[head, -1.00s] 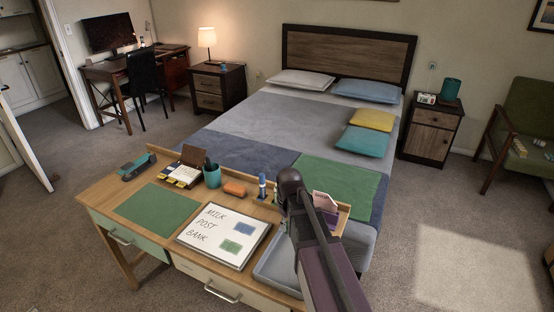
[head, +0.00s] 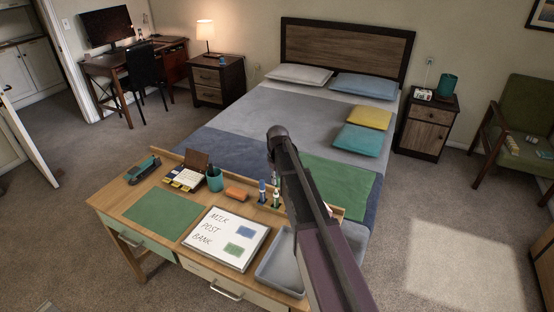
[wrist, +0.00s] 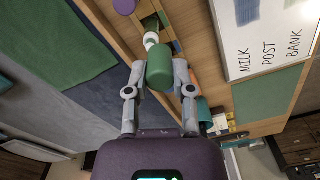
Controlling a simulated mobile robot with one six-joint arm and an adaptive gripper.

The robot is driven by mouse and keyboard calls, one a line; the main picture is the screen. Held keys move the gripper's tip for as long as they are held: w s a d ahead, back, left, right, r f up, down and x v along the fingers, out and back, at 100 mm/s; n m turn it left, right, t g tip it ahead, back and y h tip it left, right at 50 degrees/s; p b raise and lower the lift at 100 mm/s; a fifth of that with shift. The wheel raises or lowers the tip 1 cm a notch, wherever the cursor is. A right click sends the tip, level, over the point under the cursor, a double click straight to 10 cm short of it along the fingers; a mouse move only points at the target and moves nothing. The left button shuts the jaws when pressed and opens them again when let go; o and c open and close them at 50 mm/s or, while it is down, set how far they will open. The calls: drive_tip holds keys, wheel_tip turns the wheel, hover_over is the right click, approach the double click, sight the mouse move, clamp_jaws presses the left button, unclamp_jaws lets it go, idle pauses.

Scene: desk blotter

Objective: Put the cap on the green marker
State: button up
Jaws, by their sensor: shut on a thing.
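My gripper (wrist: 160,72) is shut on a green cap (wrist: 160,68) in the wrist view. Just beyond the cap's far end is the white collar (wrist: 151,40) of the green marker (wrist: 149,23), which stands in the wooden desk rail. The cap partly overlaps the collar in this view; I cannot tell whether they touch. In the head view the green marker (head: 276,198) stands beside a blue marker (head: 262,191). My gripper and the cap are hidden behind my arm there.
A purple round thing (wrist: 124,6) is close to the marker in the wrist view. A teal cup (head: 215,179), an orange block (head: 236,194), a whiteboard (head: 227,238) and a grey tray (head: 278,271) are on the desk. The green blotter (head: 162,213) is clear.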

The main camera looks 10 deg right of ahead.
drive_tip(key=w+r+p, duration=0.1)
drive_tip(key=w+r, duration=0.1)
drive_tip(key=w, duration=0.1)
drive_tip(key=shift+r, duration=0.2)
idle(0.4)
drive_tip(key=b, duration=0.6)
hover_over(276, 190)
drive_tip(key=shift+w+f, duration=0.15)
drive_tip(key=shift+f, duration=2.8)
drive_tip(key=shift+f+b, duration=1.3)
drive_tip(key=shift+f, duration=0.25)
drive_tip(key=o, duration=0.8)
drive_tip(key=shift+r, duration=0.2)
wheel_tip(276, 190, up, 9)
drive_tip(key=p, duration=0.9)
drive_tip(key=shift+f, duration=0.2)
